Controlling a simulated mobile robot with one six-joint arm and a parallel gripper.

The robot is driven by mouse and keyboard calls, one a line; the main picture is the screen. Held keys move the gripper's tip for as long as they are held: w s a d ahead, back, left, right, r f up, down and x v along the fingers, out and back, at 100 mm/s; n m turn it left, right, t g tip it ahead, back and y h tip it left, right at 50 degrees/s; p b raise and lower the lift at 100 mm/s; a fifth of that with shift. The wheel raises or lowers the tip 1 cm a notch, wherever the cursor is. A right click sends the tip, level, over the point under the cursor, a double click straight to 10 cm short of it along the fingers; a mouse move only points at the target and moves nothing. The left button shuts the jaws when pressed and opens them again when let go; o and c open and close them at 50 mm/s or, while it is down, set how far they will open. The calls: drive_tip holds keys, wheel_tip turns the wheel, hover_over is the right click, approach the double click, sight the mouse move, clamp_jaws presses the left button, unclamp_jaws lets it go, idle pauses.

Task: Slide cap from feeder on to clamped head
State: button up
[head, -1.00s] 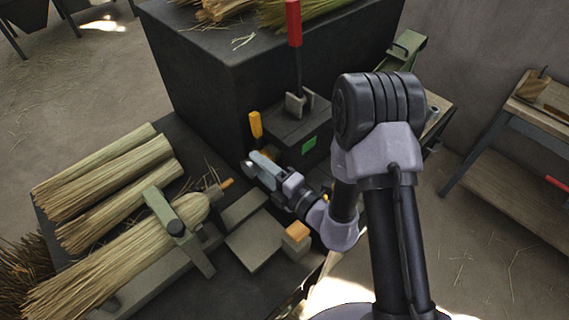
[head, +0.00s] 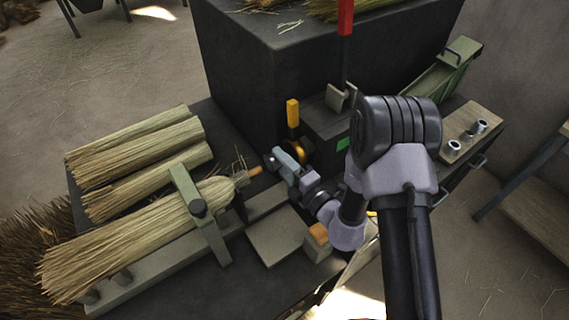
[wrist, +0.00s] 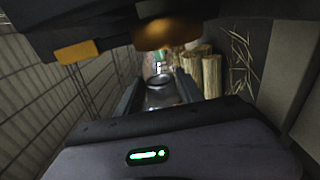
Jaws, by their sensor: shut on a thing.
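A silver cap (head: 270,160) shows at the tip of my gripper (head: 278,160), which is shut on it. In the wrist view the cap (wrist: 158,82) is a shiny round ring between the two fingers. The clamped head (head: 130,235) is a long straw bundle lying under a green clamp bar (head: 198,208). Its narrow neck ends in an orange-brown tip (head: 255,171), just left of my gripper. The cap looks close to this tip but apart from it; the exact gap is hard to tell. The green sloped chute (head: 438,82) at upper right looks like the feeder.
Loose straw bundles (head: 135,150) lie behind the clamped head. A dark machine block (head: 255,75) with a yellow lever (head: 292,113) stands behind my gripper. A wooden board (head: 468,128) with metal rings is at right.

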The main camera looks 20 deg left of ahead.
sight(253, 177)
drive_tip(key=shift+w+a+f+b, duration=0.1)
drive_tip(key=shift+a+f+b, duration=0.25)
drive_tip(key=shift+f, duration=0.25)
drive_tip(key=shift+w+a+f+b, duration=0.1)
drive_tip(key=shift+a+f+b, duration=0.1)
drive_tip(key=shift+f+b, duration=0.3)
drive_tip(key=shift+a+f, duration=0.15)
drive_tip(key=shift+f, duration=0.05)
drive_tip(key=shift+s+a+r, duration=0.15)
drive_tip(key=shift+s+a, duration=0.55)
drive_tip(key=shift+s, duration=0.2)
drive_tip(key=shift+s+a+p, duration=0.3)
drive_tip(key=shift+s+a, duration=1.45)
drive_tip(key=shift+s, duration=0.3)
drive_tip(key=o, duration=1.5)
drive_tip(key=shift+d, duration=0.1)
